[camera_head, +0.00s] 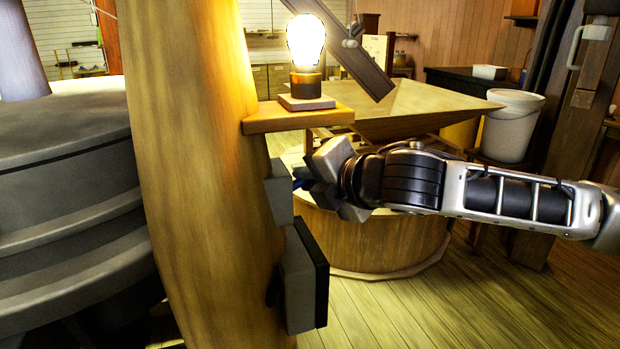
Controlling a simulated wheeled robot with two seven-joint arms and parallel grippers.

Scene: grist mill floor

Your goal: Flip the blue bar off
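A small part of the blue bar (299,183) shows between a grey box (279,192) on the wooden post and my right gripper (308,181). My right arm reaches in from the right, and the gripper points left at the bar. The gripper's own parts hide most of the bar, and I cannot tell whether the fingers touch it or how far apart they are. A light bulb (305,42) on a small wooden shelf (298,118) above the gripper glows brightly. My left gripper is not in view.
The thick wooden post (195,180) stands just left of the gripper. A larger grey box with a black face (305,280) juts from it below. A round wooden tub (385,245) is behind the gripper. A white bucket (512,125) stands at right. Plank floor is open at lower right.

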